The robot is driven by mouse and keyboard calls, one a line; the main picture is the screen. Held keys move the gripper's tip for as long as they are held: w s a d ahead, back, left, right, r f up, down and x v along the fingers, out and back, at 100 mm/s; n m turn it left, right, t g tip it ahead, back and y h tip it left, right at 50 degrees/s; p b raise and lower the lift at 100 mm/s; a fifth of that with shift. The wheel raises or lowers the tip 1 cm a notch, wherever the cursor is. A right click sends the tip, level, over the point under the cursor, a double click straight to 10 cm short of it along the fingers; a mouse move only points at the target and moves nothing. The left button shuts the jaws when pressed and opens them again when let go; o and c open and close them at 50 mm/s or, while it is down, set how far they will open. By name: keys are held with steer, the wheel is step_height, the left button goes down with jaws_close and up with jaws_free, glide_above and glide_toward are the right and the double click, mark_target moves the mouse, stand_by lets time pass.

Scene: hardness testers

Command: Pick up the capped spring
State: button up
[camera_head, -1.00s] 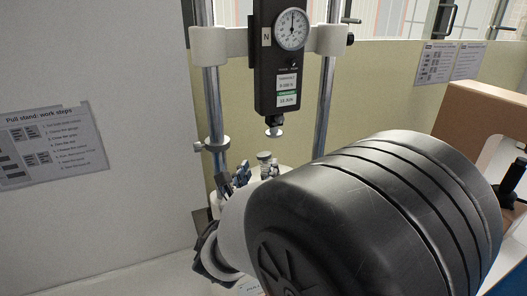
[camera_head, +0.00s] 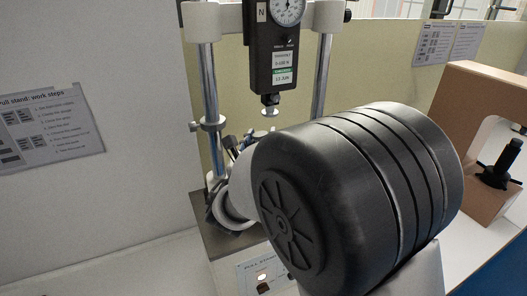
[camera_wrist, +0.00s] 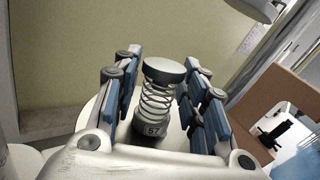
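The capped spring (camera_wrist: 156,98) stands upright in the wrist view, with a dark round cap (camera_wrist: 164,69), a light wire coil and a dark base marked "57". My gripper (camera_wrist: 163,63) has its blue-padded fingers on the left and right of the spring, apart, with the spring between them. In the head view, my dark arm link hides the spring and most of my gripper; only bits of the fingers (camera_head: 234,146) show.
A force gauge (camera_head: 272,60) hangs between two metal columns (camera_head: 210,90), above the finger area. The pull stand's base (camera_head: 215,240) lies below. A brown frame with a black clamp (camera_head: 500,165) stands at the right. A work-steps sheet (camera_head: 45,125) is on the left wall.

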jaws_close()
stand_by(0.3)
